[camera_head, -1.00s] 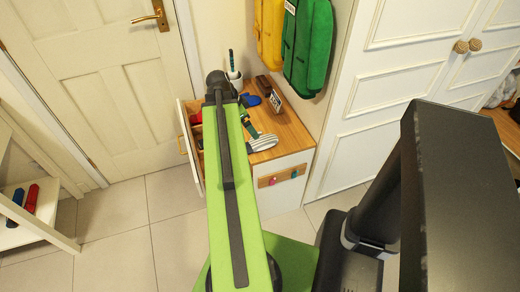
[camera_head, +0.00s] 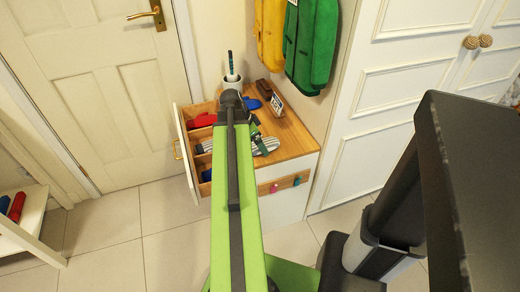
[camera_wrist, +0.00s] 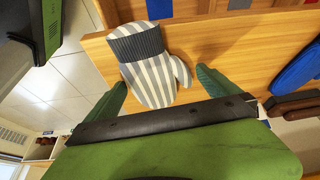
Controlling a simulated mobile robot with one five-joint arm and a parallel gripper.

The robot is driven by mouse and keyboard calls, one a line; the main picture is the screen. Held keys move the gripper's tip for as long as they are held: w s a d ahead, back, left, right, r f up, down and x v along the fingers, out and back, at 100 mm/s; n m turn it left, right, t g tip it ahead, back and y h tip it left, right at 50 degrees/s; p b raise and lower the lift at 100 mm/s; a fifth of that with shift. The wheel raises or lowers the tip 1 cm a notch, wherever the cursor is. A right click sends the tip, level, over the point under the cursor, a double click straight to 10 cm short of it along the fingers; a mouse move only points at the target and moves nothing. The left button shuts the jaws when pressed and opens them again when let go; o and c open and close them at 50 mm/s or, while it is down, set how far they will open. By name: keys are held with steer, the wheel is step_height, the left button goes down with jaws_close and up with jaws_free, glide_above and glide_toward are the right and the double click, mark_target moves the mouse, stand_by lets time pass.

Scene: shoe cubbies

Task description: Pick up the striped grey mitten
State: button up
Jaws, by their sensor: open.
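The striped grey mitten (camera_wrist: 157,78), grey and white with a dark grey cuff, lies flat on the wooden cabinet top in the wrist view. It also shows in the head view (camera_head: 267,146), partly hidden by my arm and gripper. My gripper (camera_wrist: 161,84) is open and empty, with its green fingers on either side of the mitten in the picture. I cannot tell how high the fingers are above the cabinet top. Part of the gripper shows in the head view (camera_head: 256,132).
The cabinet top (camera_head: 298,140) also bears a blue item (camera_head: 252,104), a brown item (camera_head: 265,88) and a white cup (camera_head: 232,82). Its drawer (camera_head: 180,130) is open on the left, holding red, blue and striped things. A white wardrobe (camera_head: 385,90) stands at right.

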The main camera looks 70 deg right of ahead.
steer(key=c, duration=1.2)
steer(key=shift+o, duration=0.2)
steer(key=shift+r, duration=0.1)
step_height(320, 180, up, 10)
steer(key=p, duration=1)
